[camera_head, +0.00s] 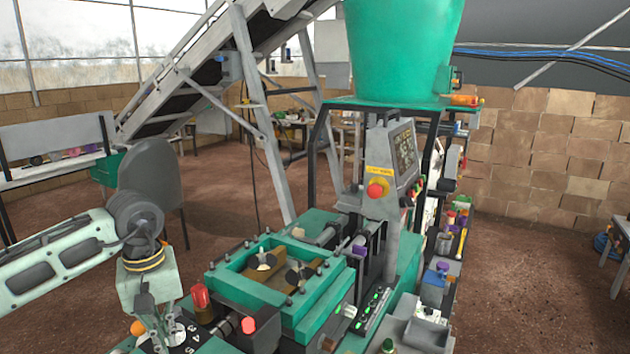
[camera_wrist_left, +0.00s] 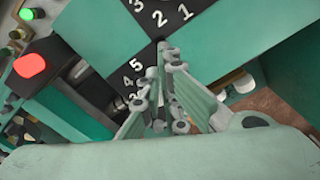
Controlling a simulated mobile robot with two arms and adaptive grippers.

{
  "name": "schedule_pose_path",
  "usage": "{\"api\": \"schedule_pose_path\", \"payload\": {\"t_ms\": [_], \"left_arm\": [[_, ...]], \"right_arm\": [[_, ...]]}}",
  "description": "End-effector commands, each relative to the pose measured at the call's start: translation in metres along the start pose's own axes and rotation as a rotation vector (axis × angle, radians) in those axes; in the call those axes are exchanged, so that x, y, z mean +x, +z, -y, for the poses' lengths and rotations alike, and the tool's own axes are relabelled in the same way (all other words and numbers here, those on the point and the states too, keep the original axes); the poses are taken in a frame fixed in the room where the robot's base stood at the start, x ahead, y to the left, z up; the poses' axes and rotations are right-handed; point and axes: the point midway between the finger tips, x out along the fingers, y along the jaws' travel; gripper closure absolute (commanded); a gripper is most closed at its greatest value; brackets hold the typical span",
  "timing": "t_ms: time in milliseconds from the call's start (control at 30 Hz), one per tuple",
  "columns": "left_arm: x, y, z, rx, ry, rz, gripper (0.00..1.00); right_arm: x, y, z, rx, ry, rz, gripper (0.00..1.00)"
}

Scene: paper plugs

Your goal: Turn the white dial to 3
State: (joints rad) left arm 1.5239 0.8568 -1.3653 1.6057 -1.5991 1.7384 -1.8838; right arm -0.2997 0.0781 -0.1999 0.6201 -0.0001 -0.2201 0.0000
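My left gripper (camera_head: 155,345) reaches down at the lower left in the head view, over a black plate with white numbers (camera_head: 192,338). In the left wrist view its fingertips (camera_wrist_left: 160,68) converge close together over the middle of the number plate (camera_wrist_left: 170,13). The numbers 1, 2 and 3 show beyond the tips, and 4 and 5 to their left. The white dial cannot be made out; the fingers cover the plate's middle. I cannot tell whether the fingers are shut on it. My right gripper is not in view.
A red button (camera_head: 248,325) and a red lamp (camera_head: 201,300) stand close to the right of the left gripper. The button also shows in the left wrist view (camera_wrist_left: 30,65). A green machine frame (camera_head: 275,290) and a control box (camera_head: 390,165) stand farther right.

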Motion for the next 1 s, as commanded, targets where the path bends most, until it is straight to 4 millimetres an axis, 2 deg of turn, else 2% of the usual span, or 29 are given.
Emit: {"api": "schedule_pose_path", "payload": {"t_ms": [33,1000], "left_arm": [[0.009,0.004,-0.002,0.006,-0.004,0.012,1.00],[0.009,0.002,-0.028,0.006,-0.005,0.010,1.00]], "right_arm": [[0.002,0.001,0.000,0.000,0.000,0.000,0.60],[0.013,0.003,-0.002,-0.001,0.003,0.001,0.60]]}}
